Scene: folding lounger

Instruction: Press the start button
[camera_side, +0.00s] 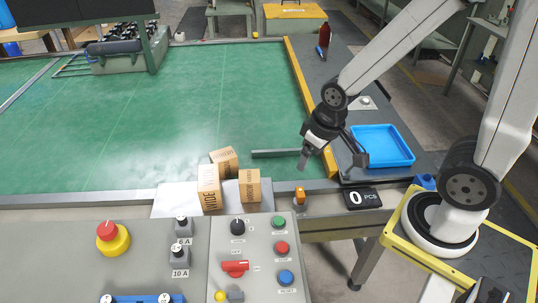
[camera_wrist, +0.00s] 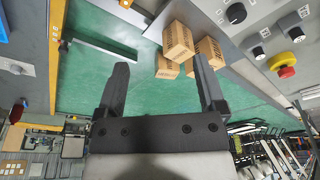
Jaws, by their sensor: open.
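A green button (camera_side: 279,221) sits at the top of a column of buttons on the grey control panel (camera_side: 255,285), above a red button (camera_side: 281,248) and a blue button (camera_side: 286,277). My gripper (camera_side: 332,160) is open and empty, above and to the right of the panel, over the green table's edge. In the wrist view its two fingers (camera_wrist: 162,63) are spread apart with nothing between them. The green button cannot be made out in the wrist view; only part of the panel shows at top right.
Several cardboard boxes (camera_side: 208,188) stand behind the panel; they also show in the wrist view (camera_wrist: 178,40). A red emergency knob (camera_side: 107,231) on a yellow base is at left. A blue tray (camera_side: 382,146) and a black counter display (camera_side: 361,198) lie right. An orange-topped sensor (camera_side: 299,198) stands near the panel.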

